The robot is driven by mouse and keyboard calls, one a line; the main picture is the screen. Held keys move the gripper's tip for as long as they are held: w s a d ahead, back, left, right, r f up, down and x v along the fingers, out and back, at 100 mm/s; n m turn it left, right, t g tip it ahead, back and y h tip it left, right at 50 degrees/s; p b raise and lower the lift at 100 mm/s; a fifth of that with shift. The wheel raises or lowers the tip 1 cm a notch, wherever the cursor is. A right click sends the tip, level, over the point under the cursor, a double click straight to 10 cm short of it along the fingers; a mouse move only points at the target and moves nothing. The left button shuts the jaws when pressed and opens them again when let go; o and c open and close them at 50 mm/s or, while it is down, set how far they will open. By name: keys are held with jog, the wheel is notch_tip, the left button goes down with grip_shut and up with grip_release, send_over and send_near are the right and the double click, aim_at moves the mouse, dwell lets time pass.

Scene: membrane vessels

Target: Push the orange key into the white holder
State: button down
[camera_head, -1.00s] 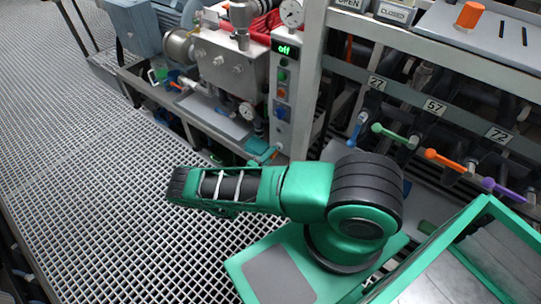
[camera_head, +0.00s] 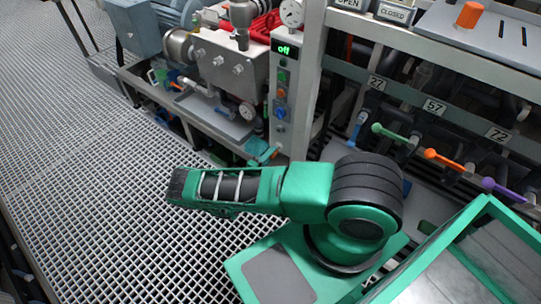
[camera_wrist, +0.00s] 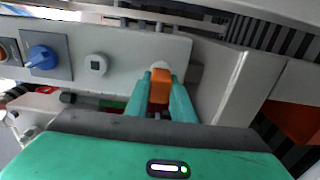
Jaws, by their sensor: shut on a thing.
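The orange key (camera_wrist: 160,86) is between the two teal fingers of my gripper (camera_wrist: 160,100) in the wrist view. The fingers are shut on it. Just beyond the key a rounded white piece (camera_wrist: 158,65), perhaps the holder, shows at the pale panel (camera_wrist: 120,50). The fingers and key hide most of it, and I cannot tell how far the key is in. In the head view, a teal part that looks like my gripper (camera_head: 263,152) is at the foot of the control box (camera_head: 284,85); the key cannot be made out there.
A blue knob (camera_wrist: 41,57) and a round white socket (camera_wrist: 97,65) are on the panel left of my gripper. A pale upright post (camera_wrist: 237,85) stands close on the right. In the head view, pipes and valve handles (camera_head: 430,154) are at right; the grating floor (camera_head: 100,170) is clear.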

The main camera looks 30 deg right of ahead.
jog(key=shift+w+d, duration=0.2)
jog(key=shift+d, duration=0.3)
jog(key=c, duration=1.5)
grip_release()
jog(key=shift+o, duration=0.2)
jog(key=v, duration=1)
jog(key=shift+a, duration=0.35)
jog(key=shift+s, duration=0.1)
